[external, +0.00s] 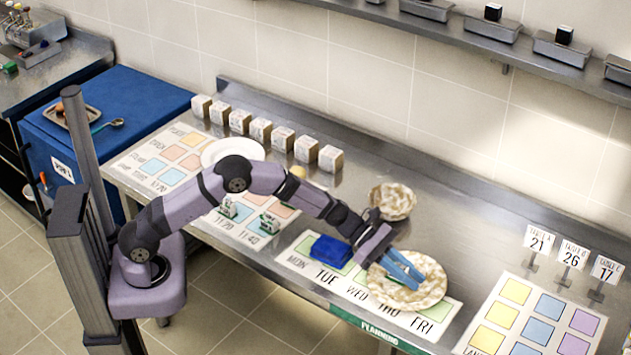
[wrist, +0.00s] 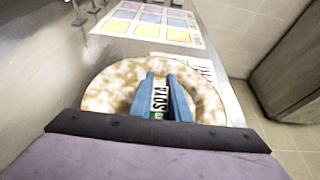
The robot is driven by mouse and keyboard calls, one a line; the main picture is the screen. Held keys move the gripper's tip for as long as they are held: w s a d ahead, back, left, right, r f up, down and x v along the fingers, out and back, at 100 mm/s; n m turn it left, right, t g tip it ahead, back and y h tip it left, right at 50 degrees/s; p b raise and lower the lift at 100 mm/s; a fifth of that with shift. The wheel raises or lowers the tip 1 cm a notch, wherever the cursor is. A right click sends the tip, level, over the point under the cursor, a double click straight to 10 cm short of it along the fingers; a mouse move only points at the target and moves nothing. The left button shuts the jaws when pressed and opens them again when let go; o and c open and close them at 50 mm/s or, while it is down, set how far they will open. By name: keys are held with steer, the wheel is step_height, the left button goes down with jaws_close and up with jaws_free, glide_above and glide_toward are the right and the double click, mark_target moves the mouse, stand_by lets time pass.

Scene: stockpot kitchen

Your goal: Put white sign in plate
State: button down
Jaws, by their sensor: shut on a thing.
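My gripper (external: 404,271) is shut on a small white sign, with its blue fingers over the speckled beige plate. In the wrist view the white sign (wrist: 159,97) stands between the two fingers (wrist: 166,92), with dark lettering like "SOYA" and a green lower part. The sign is hidden by the fingers in the external view. The speckled plate (external: 437,279) lies on the planning sheet at the counter's front; it also shows in the wrist view (wrist: 105,88). I cannot tell whether the sign touches the plate.
A speckled bowl (external: 393,201) stands behind the plate, and a blue object (external: 332,250) lies to its left. Number signs (external: 572,256) stand at right. Two small white-and-green signs (external: 270,222) and a white plate (external: 219,149) are at left.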

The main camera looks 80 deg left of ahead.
steer(key=shift+f, duration=0.15)
steer(key=c, duration=1.7)
jaws_free()
steer(key=shift+o, duration=0.2)
steer(key=shift+r, duration=0.25)
steer(key=b+v, duration=0.2)
steer(key=v, duration=1)
steer(key=shift+f, duration=0.15)
